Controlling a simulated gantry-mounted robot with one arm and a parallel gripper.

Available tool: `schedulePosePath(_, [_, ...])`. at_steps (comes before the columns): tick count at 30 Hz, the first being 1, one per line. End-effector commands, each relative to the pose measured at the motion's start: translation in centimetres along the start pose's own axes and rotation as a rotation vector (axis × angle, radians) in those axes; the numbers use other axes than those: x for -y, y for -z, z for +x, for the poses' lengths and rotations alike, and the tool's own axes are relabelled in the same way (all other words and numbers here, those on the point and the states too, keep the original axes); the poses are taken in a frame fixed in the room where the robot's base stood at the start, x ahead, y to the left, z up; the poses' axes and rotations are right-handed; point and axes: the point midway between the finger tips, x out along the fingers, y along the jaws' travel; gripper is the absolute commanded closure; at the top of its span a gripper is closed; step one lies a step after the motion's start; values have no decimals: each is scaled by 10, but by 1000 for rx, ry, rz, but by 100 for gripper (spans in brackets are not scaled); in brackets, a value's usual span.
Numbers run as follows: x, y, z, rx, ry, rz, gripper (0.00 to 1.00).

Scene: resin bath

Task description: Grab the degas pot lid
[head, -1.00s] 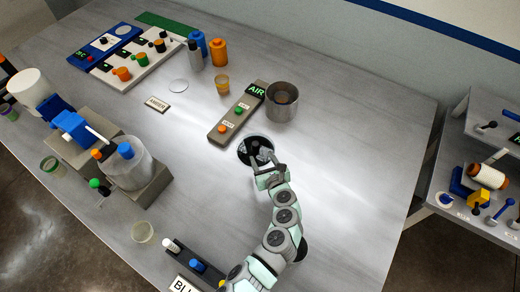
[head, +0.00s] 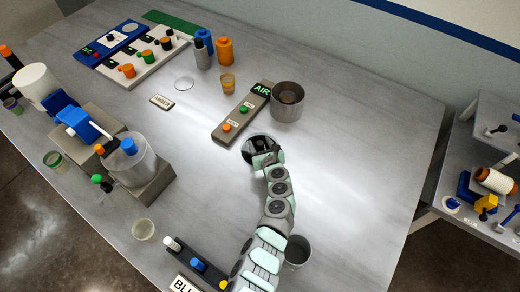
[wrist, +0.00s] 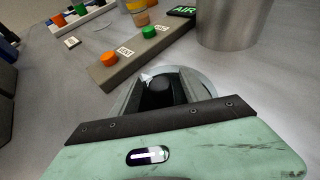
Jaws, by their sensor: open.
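The degas pot lid (head: 248,153) is a round, shiny disc lying flat on the table in front of the AIR box. Its dark knob (wrist: 160,91) shows between my fingers in the wrist view, and the disc's rim (wrist: 206,80) shows beyond them. My gripper (head: 263,151) is over the lid and covers part of it in the head view. In the wrist view my gripper (wrist: 161,88) is open, with one finger on each side of the knob. I cannot tell whether either finger touches it. The metal pot (head: 288,110) stands open behind the lid, with something brownish inside.
The AIR box (head: 240,115) with green and orange buttons lies close behind the lid, left of the pot. A small cup of amber liquid (head: 228,84) stands farther back. A grey cup (head: 298,252) stands beside my arm. The table right of the lid is clear.

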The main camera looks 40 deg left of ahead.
Motion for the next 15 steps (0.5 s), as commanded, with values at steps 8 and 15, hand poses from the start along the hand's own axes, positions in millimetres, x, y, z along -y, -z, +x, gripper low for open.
schedulePosePath(8, [0, 0, 1, 0, 0, 0, 49])
schedulePosePath(15, [0, 0, 1, 0, 0, 1, 68])
